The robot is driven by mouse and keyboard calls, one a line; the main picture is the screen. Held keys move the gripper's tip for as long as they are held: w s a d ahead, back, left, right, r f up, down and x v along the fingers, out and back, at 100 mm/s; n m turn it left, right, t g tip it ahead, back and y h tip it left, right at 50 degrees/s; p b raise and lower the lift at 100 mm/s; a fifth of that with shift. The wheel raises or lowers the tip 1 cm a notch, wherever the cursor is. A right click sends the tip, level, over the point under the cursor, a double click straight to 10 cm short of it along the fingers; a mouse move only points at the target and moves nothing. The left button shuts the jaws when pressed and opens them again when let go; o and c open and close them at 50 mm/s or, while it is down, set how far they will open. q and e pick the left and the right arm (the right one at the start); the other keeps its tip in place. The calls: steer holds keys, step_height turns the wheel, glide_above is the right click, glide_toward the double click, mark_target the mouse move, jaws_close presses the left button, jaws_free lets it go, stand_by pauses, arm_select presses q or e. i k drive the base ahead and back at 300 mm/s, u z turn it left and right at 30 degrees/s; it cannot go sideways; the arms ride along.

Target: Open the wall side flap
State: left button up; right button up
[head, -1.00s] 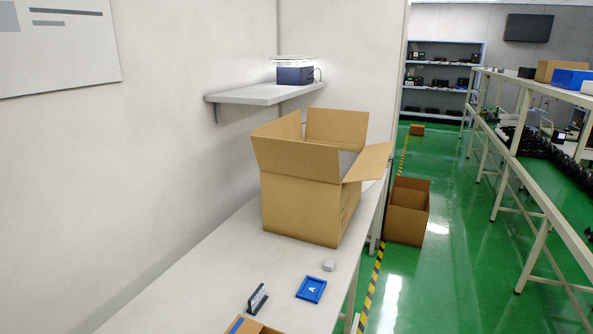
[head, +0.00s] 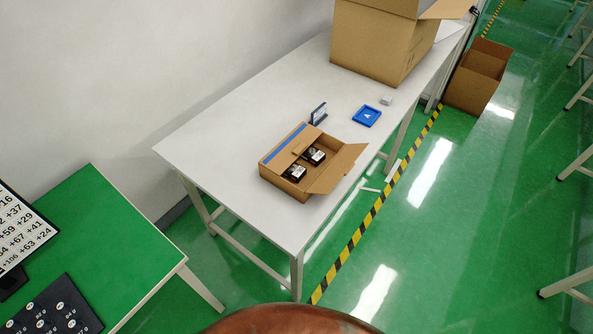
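A small cardboard box (head: 289,190) sits on the white table near its front right edge. Its aisle-side flap (head: 337,168) is folded outward. A blue band (head: 285,144) runs along its wall side; I cannot tell how the wall-side flap lies there. Two black items with white labels, one nearer (head: 294,173) and one farther (head: 314,155), sit inside. A large cardboard box (head: 375,45) stands at the table's far end, its top cut off by the picture edge; one flap (head: 445,9) sticks out to the right. Neither gripper is in view.
The white table (head: 225,135) also holds a blue tray (head: 367,116), a small grey block (head: 387,99) and an upright dark holder (head: 319,113). A green table (head: 105,235) stands at lower left. An open carton (head: 470,90) is on the floor. The aisle is clear.

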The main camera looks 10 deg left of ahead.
mark_target(278, 159)
steer(key=u, duration=0.9)
steer(key=i, duration=0.55)
steer(key=z, duration=0.7)
